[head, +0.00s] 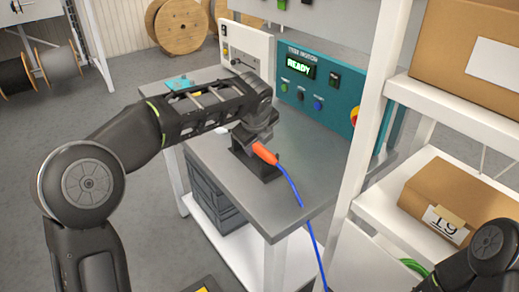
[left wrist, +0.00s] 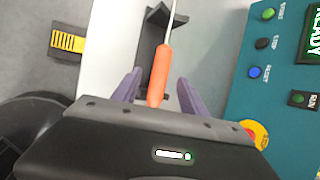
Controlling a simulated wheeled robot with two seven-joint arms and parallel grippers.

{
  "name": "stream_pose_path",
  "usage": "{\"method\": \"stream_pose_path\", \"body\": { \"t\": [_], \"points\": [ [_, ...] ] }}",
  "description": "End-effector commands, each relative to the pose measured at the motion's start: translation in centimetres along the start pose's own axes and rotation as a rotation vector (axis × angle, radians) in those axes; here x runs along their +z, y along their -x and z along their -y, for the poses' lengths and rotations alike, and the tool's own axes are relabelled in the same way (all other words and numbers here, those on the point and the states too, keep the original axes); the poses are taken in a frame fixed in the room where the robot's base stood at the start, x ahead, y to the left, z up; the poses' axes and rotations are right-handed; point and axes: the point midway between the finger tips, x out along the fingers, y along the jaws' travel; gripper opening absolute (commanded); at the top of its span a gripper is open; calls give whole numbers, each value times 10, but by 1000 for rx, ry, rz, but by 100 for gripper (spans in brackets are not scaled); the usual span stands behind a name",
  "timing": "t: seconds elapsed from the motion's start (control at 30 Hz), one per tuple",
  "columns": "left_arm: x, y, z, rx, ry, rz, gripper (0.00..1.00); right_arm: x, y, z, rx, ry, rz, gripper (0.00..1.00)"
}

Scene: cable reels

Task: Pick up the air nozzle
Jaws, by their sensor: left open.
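The air nozzle has an orange handle (head: 264,154) and a blue hose that hangs off the table's front edge in the head view. In the left wrist view its orange handle (left wrist: 160,75) points away from me, with a thin metal tube running on over a black holder (left wrist: 156,18). My left gripper (head: 246,148) is over the table at the nozzle. In the left wrist view its two fingers stand open on either side of the handle, with a gap at each side. Part of my right arm shows at the lower right, but its gripper is not visible.
The grey worktable (head: 310,160) has a teal control panel (head: 318,85) reading READY at its back. White shelves (head: 455,105) with cardboard boxes stand close on the right. Dark crates (head: 212,192) sit under the table. Cable reels (head: 180,25) stand behind.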

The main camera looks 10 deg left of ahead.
Motion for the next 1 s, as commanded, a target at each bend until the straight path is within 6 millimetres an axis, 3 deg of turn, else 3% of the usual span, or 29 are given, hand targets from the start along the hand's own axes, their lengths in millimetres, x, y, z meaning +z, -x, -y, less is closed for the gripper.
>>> {"method": "stream_pose_path", "body": {
  "t": [0.3,0.7,1.0],
  "points": [
    [0,-2,0,0,0,0,51,0,1,0,0,0,0,36],
    [3,-50,1,-1,1,1,51,0,10,4,0,0,0,36],
    [2,-52,1,-2,0,2,51,0,10,4,0,0,1,36]
  ]
}}
